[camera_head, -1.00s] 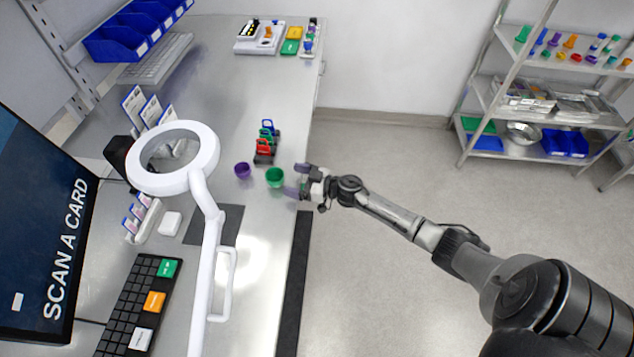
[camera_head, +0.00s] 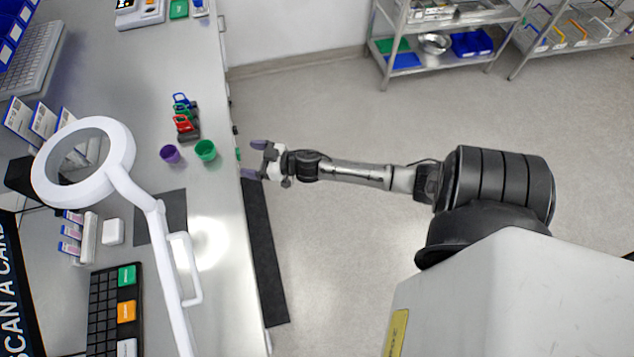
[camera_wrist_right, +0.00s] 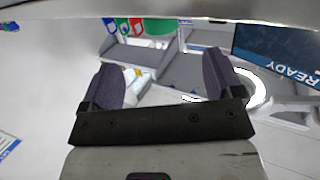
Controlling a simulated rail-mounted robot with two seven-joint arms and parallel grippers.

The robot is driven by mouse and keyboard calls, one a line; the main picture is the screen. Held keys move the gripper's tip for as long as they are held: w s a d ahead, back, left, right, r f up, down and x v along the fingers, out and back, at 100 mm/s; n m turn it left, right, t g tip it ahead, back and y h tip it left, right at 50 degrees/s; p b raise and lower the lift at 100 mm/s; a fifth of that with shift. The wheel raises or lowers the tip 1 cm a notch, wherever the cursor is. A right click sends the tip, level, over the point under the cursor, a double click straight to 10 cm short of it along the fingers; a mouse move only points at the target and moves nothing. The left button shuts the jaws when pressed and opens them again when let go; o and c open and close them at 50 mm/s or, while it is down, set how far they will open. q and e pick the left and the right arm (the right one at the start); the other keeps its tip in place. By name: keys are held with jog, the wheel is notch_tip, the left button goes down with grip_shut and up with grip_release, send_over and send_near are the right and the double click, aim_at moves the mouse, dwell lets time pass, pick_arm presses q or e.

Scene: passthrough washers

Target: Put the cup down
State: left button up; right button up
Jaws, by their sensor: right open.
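A green cup (camera_head: 205,150) stands upright on the metal bench near its right edge. A purple cup (camera_head: 170,154) stands just left of it. My right gripper (camera_head: 252,160) is open and empty, just off the bench's right edge, its fingers pointing toward the green cup with a clear gap between. In the right wrist view, the two purple-grey fingers of the gripper (camera_wrist_right: 160,75) are spread with no cup between them, and part of the green cup (camera_wrist_right: 158,25) shows at the top. My left gripper is not in view.
A rack with red, green and blue clips (camera_head: 185,120) stands behind the cups. A white ring magnifier lamp (camera_head: 122,150) rises at the left. A keyboard (camera_head: 105,310) lies at the front. Metal shelves (camera_head: 460,62) stand at the back right. The floor beside the bench is clear.

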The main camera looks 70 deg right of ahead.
jog(key=s+a+f+m+g+h, duration=0.2)
jog(key=s+a+f+g+h, duration=0.1)
jog(key=s+a+g, duration=0.4)
jog(key=s+a+h, duration=0.1)
jog(key=s+a, duration=0.2)
jog(key=s, duration=0.3)
jog(key=shift+s+a+f, duration=0.2)
jog(key=shift+s+a, duration=0.2)
jog(key=shift+o, duration=0.5)
jog(key=s+a+r+n+g+y, duration=0.2)
jog(key=s+a+g, duration=0.4)
jog(key=s, duration=0.6)
jog(key=shift+a+r, duration=0.15)
jog(key=shift+a, duration=0.5)
jog(key=shift+s, duration=0.1)
